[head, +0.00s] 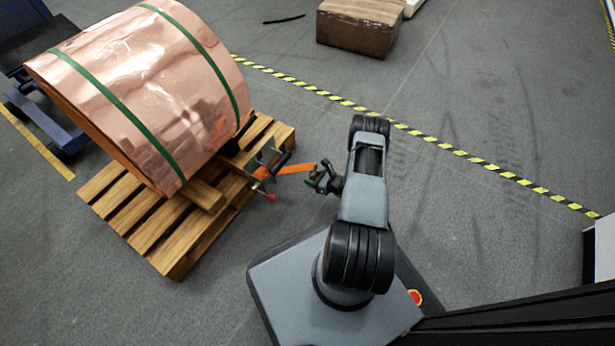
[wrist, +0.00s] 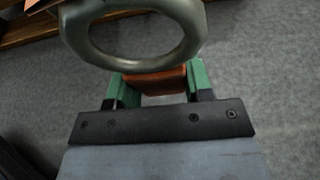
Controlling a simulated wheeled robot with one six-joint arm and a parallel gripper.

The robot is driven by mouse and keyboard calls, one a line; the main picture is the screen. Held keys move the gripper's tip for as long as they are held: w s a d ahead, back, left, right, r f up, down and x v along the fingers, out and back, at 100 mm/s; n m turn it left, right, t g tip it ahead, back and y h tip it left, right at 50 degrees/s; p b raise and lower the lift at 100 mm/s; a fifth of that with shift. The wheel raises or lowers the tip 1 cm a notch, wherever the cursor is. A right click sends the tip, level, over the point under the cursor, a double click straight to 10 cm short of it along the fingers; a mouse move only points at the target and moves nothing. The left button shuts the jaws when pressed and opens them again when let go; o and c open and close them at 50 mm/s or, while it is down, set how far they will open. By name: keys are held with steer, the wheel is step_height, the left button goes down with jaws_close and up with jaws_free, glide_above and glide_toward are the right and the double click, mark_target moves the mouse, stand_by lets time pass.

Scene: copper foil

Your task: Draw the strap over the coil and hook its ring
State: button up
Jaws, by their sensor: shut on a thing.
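The copper coil (head: 150,80) lies on its side on the wooden pallet (head: 165,235), with two green bands around it. The orange strap (head: 295,168) runs from a metal fitting (head: 268,160) at the pallet's right side to my gripper (head: 325,180). In the wrist view my gripper's green fingers (wrist: 163,80) are shut on the orange strap end (wrist: 155,83). The grey-green ring (wrist: 75,30) is just beyond the fingertips, apart from the coil. A red-tipped lever (head: 271,197) sticks out by the fitting. I cannot tell a hook for the ring from the fitting's parts.
A brown block (head: 355,30) stands at the back. A blue cart (head: 60,125) is close to the coil's left side. Yellow-black tape (head: 440,145) crosses the grey floor. The floor right of the pallet is mostly clear apart from my own base and arm.

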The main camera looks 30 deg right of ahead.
steer(key=shift+f+p+v, duration=0.2)
steer(key=shift+p+v, duration=0.05)
steer(key=shift+v, duration=1)
steer(key=shift+f+p+v, duration=0.15)
steer(key=shift+p+v, duration=0.05)
steer(key=shift+v, duration=1)
steer(key=shift+s+d, duration=0.1)
steer(key=shift+s, duration=0.1)
